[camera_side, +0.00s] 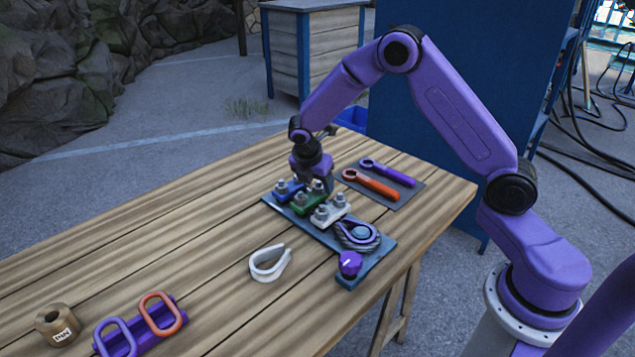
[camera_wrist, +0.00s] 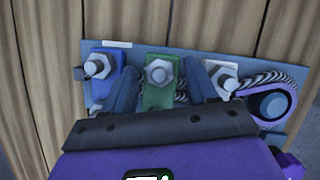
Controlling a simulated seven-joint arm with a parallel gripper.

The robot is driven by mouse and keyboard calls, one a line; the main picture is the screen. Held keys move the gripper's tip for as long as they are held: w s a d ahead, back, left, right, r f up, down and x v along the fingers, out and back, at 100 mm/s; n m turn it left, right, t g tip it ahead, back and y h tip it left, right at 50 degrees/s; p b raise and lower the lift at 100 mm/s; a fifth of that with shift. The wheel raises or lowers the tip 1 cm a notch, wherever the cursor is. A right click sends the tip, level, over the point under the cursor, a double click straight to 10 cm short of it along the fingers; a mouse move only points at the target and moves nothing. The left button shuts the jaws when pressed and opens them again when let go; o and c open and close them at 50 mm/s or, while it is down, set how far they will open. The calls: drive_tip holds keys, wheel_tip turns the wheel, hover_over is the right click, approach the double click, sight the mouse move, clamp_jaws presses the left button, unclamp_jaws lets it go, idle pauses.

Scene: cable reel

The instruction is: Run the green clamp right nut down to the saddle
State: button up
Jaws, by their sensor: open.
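The green clamp (camera_side: 309,204) sits between the blue clamp (camera_side: 288,189) and the light grey clamp (camera_side: 330,211) on the blue plate. In the side view, my gripper (camera_side: 316,183) points down over the green clamp's far end. In the wrist view, one silver nut (camera_wrist: 159,71) stands on the green clamp (camera_wrist: 158,96), between the two dark fingers of my gripper (camera_wrist: 160,74). The fingers are apart, with a gap on both sides of the nut. My gripper's body hides the clamp's other end there. How high the nut sits above the saddle cannot be told.
Blue (camera_wrist: 104,68) and grey (camera_wrist: 220,76) clamps flank the fingers closely. A rope eye (camera_side: 358,236) and purple knob (camera_side: 349,264) are on the plate. Orange (camera_side: 371,184) and purple (camera_side: 389,173) wrenches lie behind. A white thimble (camera_side: 268,266) lies in front; the left table is mostly clear.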

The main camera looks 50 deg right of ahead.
drive_tip(key=c, duration=1.1)
drive_tip(key=shift+o, duration=0.2)
drive_tip(key=shift+m, duration=0.3)
drive_tip(key=m+g, duration=0.2)
drive_tip(key=m, duration=0.2)
drive_tip(key=shift+w+m, duration=0.15)
drive_tip(key=shift+m, duration=0.15)
drive_tip(key=m+g, duration=0.1)
drive_tip(key=m, duration=0.2)
drive_tip(key=m+g, duration=0.1)
drive_tip(key=m, duration=0.2)
drive_tip(key=shift+w+d+y, duration=0.1)
drive_tip(key=shift+w+y, duration=0.1)
drive_tip(key=shift+y, duration=0.2)
drive_tip(key=m+y, duration=0.1)
drive_tip(key=m, duration=0.2)
drive_tip(key=m+g+y, duration=0.1)
drive_tip(key=m, duration=0.2)
drive_tip(key=shift+w+d+r+m, duration=0.1)
drive_tip(key=shift+w+d+m, duration=0.05)
drive_tip(key=shift+m, duration=0.15)
drive_tip(key=shift+d+m+g+y, duration=0.15)
drive_tip(key=shift+m+y, duration=0.35)
drive_tip(key=shift+m, duration=0.75)
drive_tip(key=shift+m+g+y, duration=0.15)
drive_tip(key=shift+m+y, duration=0.35)
drive_tip(key=shift+m, duration=0.75)
